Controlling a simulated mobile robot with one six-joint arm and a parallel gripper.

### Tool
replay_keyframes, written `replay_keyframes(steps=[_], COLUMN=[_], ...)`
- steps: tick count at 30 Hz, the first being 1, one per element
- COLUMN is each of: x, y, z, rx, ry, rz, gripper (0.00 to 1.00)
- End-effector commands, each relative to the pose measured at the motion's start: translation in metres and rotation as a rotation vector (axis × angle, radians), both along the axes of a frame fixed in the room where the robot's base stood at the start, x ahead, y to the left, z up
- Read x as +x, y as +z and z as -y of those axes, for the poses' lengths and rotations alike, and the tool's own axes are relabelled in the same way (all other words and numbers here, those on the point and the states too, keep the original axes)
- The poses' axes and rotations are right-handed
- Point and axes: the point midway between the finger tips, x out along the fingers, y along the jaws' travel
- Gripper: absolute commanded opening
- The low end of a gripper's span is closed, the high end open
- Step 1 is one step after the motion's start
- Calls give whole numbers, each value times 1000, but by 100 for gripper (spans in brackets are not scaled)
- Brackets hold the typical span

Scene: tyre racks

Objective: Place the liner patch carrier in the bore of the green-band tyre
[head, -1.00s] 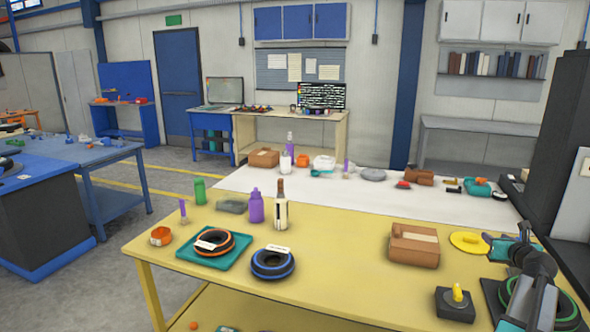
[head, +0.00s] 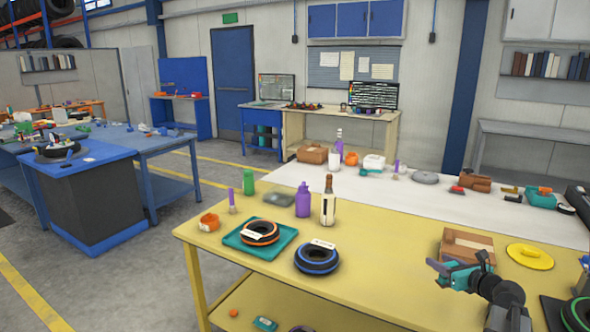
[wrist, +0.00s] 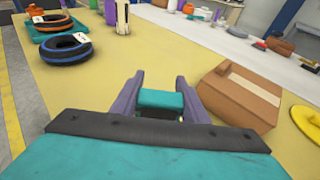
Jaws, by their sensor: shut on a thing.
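My gripper (head: 460,270) is above the yellow table, in front of the cardboard box. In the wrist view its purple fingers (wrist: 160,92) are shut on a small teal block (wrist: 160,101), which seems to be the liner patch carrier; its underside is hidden. The green-band tyre (head: 578,315) is at the right edge of the head view, on a dark mat, cut off by the frame. My gripper is left of it and apart from it. The tyre's bore is not clearly visible.
A blue-band tyre (head: 317,258) and an orange-band tyre (head: 260,232) on a teal tray (head: 232,243) sit left. The cardboard box (head: 465,243) and yellow disc (head: 530,256) lie behind my arm. Bottles stand farther back. The table middle is clear.

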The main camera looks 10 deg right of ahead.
Motion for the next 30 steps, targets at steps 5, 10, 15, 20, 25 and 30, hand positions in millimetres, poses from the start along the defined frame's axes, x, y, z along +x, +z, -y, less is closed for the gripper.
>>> replay_keyframes(steps=[5, 10, 15, 20, 25, 30], x=[12, 17, 16, 10, -3, -18], y=[-18, -31, -43, -52, -61, -66], z=[-70, -135, -200, -262, -324, -371], rx=[2, 0, 2, 0, 1, 0], ry=[140, 276, 413, 545, 685, 794], rz=[-1, -1, 0, -1, 0, 0], gripper=[17, 17, 17, 17, 17, 17])
